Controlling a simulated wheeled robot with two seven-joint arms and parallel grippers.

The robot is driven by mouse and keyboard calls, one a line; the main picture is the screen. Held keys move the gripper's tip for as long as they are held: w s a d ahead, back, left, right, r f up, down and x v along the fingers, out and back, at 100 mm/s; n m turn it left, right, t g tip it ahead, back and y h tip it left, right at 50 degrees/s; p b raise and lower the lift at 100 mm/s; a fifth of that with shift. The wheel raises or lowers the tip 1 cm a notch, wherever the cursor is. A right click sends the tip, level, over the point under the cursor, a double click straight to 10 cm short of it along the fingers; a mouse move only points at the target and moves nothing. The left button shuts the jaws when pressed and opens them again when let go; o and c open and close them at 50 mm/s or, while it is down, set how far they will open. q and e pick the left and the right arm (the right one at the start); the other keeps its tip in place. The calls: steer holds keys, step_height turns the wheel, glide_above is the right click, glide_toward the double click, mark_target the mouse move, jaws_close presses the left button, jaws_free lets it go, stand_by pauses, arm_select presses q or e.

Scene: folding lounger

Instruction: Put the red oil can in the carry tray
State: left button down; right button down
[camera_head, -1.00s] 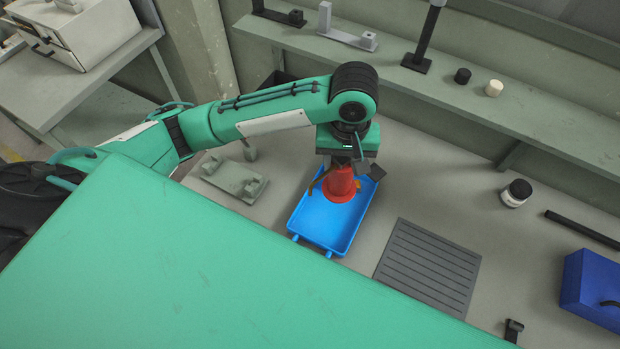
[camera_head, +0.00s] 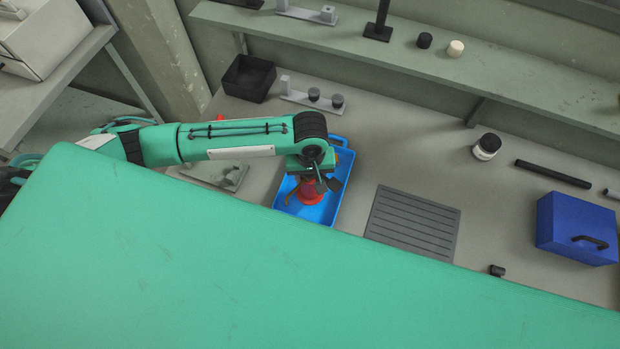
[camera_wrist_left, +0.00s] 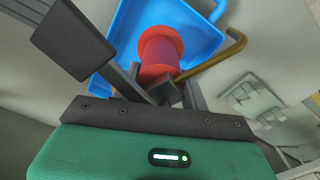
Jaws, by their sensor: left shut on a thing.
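The red oil can (camera_head: 309,196) appears over the blue carry tray (camera_head: 341,188) in the head view, partly hidden by my left gripper (camera_head: 318,181). The gripper points down and is shut on the can. In the left wrist view the can's red body (camera_wrist_left: 160,52) shows beyond the fingers (camera_wrist_left: 175,92), with its brass spout (camera_wrist_left: 225,58) out to the right. The tray's blue floor and wall (camera_wrist_left: 198,30) lie behind the can. I cannot tell whether the can's base touches the tray floor. My right gripper is not in view.
A grey slatted mat (camera_head: 412,222) lies right of the tray, and a blue toolbox (camera_head: 578,228) farther right. A grey fixture (camera_head: 222,172) is left of the tray. A black bin (camera_head: 248,78) and a holder with dark knobs (camera_head: 312,98) stand behind. A jar (camera_head: 487,146) stands back right.

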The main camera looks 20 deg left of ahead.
arm_select(q)
step_height(320, 180, down, 3)
steer(key=shift+f+p, duration=0.15)
steer(key=shift+p, duration=0.25)
steer(key=shift+f, duration=0.35)
steer(key=c, duration=0.7)
jaws_free()
step_height(320, 180, up, 11)
steer(key=b, duration=0.3)
steer(key=shift+f, duration=0.1)
steer(key=shift+r, duration=0.75)
